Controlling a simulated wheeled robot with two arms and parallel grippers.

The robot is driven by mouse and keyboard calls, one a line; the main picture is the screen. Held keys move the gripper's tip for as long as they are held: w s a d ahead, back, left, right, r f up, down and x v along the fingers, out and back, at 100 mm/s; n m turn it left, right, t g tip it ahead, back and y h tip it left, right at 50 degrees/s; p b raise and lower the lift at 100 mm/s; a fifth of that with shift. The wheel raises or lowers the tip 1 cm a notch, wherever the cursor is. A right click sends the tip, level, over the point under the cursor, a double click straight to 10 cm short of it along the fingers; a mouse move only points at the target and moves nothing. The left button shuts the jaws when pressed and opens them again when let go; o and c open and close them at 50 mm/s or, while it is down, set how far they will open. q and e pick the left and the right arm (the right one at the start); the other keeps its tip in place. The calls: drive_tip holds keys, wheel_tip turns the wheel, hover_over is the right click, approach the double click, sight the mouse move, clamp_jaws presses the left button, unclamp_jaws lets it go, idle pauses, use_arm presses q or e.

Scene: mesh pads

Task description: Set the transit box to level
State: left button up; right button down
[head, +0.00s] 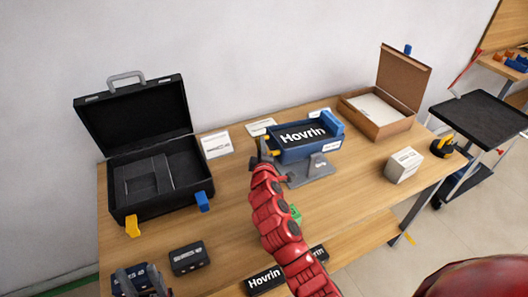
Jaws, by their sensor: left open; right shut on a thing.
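A blue box (308,155) with a black Hovrin panel sits on a grey stand (318,170) at the table's middle, looking slightly tilted. I take it to be the transit box. My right gripper (265,150), on the red arm, is at the box's left end, shut, seemingly on a small yellow handle (275,153); the gripper hides much of the contact. My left gripper (140,282) is at the bottom left edge, open, beside a dark blue labelled block (128,275) and partly cut off by the frame.
An open black case (113,196) with yellow and blue latches stands left. An open cardboard box (378,125) is at the back right. A white carton (403,165) and yellow-black tape measure (443,146) lie right. Black blocks (189,258) lie near the front. A black cart (478,122) stands beyond.

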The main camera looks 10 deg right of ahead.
drive_tip(key=shift+s+a+f+b, duration=0.1)
drive_tip(key=shift+a+f+b, duration=0.05)
drive_tip(key=shift+f+b, duration=0.45)
drive_tip(key=shift+a+f+b, duration=0.1)
drive_tip(key=shift+f+b, duration=0.35)
drive_tip(key=shift+f, duration=0.2)
drive_tip(key=c, duration=1)
unclamp_jaws()
drive_tip(key=shift+o, duration=1.2)
drive_tip(key=b+v, duration=0.2)
drive_tip(key=v, duration=1.5)
drive_tip(key=shift+s, duration=0.15)
